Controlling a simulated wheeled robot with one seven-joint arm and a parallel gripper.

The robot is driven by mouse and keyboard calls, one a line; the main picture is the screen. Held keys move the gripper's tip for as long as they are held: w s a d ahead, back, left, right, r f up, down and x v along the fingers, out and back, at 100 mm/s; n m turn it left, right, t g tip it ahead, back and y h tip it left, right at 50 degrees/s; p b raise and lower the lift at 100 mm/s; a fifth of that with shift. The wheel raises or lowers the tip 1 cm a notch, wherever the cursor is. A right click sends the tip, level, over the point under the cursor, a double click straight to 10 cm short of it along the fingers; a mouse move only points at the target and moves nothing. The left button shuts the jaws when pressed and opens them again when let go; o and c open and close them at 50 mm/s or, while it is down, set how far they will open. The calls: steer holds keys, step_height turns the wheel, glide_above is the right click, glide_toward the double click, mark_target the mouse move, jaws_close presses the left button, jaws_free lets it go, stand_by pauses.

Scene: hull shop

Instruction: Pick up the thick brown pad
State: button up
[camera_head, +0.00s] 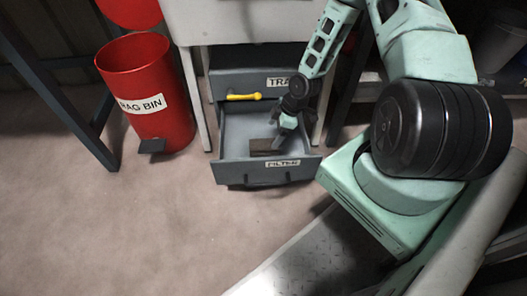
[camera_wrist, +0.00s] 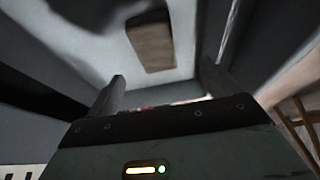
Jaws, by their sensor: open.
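The thick brown pad (camera_head: 261,145) lies on the floor of the open lower drawer (camera_head: 232,151), partly hidden by my gripper and the drawer front. It also shows in the wrist view (camera_wrist: 151,44) as a brown block, upper middle, beyond my fingertips. My gripper (camera_head: 281,141) reaches down into the drawer at the pad's right. In the wrist view its two fingers (camera_wrist: 163,76) stand apart with nothing between them. I cannot tell the exact gap between fingers and pad.
The drawer front bears a label that seems to read "FILTER". The upper drawer (camera_head: 239,85), labelled "TRA...", is shut and has a yellow handle-like bar (camera_head: 244,97). A red rag bin (camera_head: 150,90) stands to the left. The floor (camera_head: 130,220) in front is clear.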

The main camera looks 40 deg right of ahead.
mark_target(265, 145)
steer(key=b+x, duration=0.1)
steer(key=x, duration=0.2)
steer(key=shift+f, duration=0.3)
steer(key=b+x, duration=0.2)
steer(key=x, duration=0.1)
steer(key=b+x, duration=0.1)
steer(key=x, duration=0.1)
steer(key=shift+w+d+f+b, duration=0.1)
steer(key=shift+w+d+b, duration=0.05)
steer(key=shift+w+b, duration=0.2)
steer(key=c, duration=1.1)
